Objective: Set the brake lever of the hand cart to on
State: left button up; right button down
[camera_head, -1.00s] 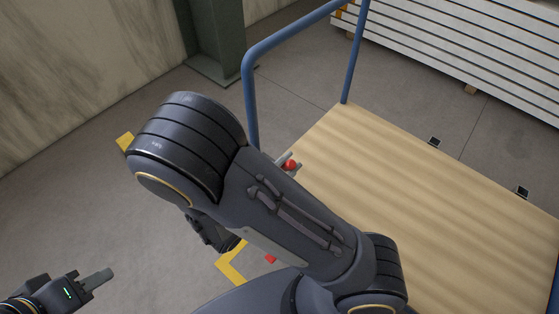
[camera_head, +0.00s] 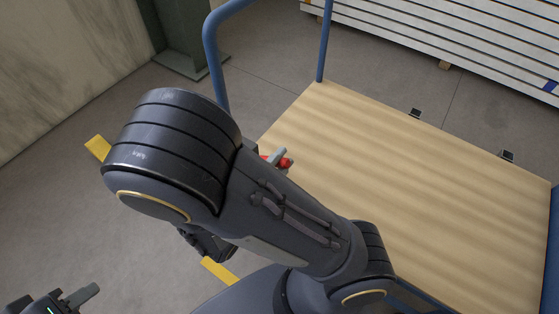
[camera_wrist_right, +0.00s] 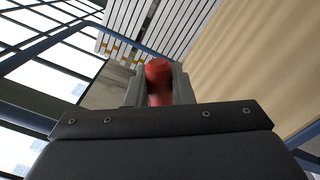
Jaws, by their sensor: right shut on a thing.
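The hand cart has a wooden deck (camera_head: 420,190) and a blue tube handle (camera_head: 213,65). Its red brake lever (camera_head: 286,162) shows at the deck's left edge, beyond my right arm. In the right wrist view the red knob of the lever (camera_wrist_right: 159,75) sits between the two fingers of my right gripper (camera_wrist_right: 160,88), which is shut on it. In the head view my right arm hides most of that gripper and the lower part of the lever. My left gripper (camera_head: 82,296) is at the bottom left, away from the cart; its finger gap does not show clearly.
A stack of white panels (camera_head: 450,40) lies behind the cart. A green pillar (camera_head: 185,40) and a pale wall (camera_head: 60,70) stand at the back left. Yellow floor marks (camera_head: 97,148) lie left of the cart. The floor at left is clear.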

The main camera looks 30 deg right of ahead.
jog(key=c, duration=1.3)
grip_release()
jog(key=shift+a, duration=0.15)
jog(key=v, duration=0.7)
jog(key=shift+a, duration=0.3)
jog(key=shift+s, duration=0.15)
